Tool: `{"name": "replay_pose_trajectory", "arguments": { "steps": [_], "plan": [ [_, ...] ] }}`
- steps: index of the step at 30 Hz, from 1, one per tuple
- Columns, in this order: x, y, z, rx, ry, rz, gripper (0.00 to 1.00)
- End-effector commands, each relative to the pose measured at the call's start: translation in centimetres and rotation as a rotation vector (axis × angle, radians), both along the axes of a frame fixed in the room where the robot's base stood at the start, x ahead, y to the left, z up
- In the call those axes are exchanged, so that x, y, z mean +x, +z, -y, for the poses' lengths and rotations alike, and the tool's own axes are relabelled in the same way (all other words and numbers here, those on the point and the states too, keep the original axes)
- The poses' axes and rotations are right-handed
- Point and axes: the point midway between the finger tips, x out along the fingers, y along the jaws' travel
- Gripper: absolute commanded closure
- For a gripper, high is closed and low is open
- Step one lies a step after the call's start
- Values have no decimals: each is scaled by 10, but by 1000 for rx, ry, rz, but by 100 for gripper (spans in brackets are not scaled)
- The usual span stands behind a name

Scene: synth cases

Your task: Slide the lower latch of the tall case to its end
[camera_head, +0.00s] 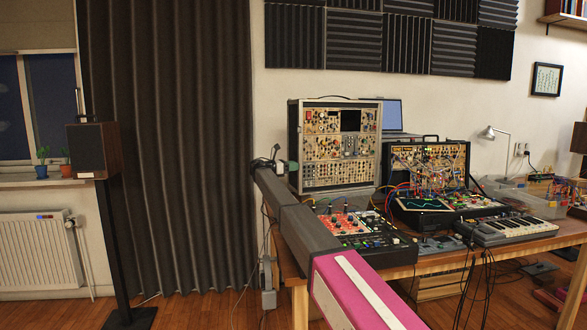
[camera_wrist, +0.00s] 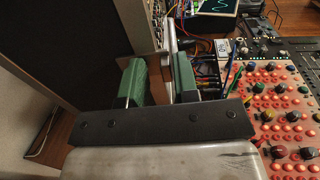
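The tall case (camera_head: 335,145) stands upright on the table, its front full of knobs and sockets. My gripper (camera_head: 279,165) is at the lower left side of this case in the head view, partly hidden by my arm. In the wrist view my gripper (camera_wrist: 159,80) has its two green-padded fingers apart, with a visible gap between them. A brown panel and a pale metal edge show beyond and between the fingers. I cannot make out the lower latch in either view, and cannot tell whether the fingers touch the case.
A patched synth (camera_head: 428,165) and a keyboard (camera_head: 507,230) stand to the right. A dark curtain (camera_head: 170,140) hangs left. Loose cables lie near the gripper.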

Motion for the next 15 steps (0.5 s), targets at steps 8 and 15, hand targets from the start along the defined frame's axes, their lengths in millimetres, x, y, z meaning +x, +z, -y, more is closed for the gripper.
{"name": "replay_pose_trajectory", "arguments": {
  "steps": [8, 15],
  "plan": [
    [-1, 0, 0, 0, -3, 0, 64],
    [-5, 0, -10, 0, -2, 0, 64]
  ]
}}
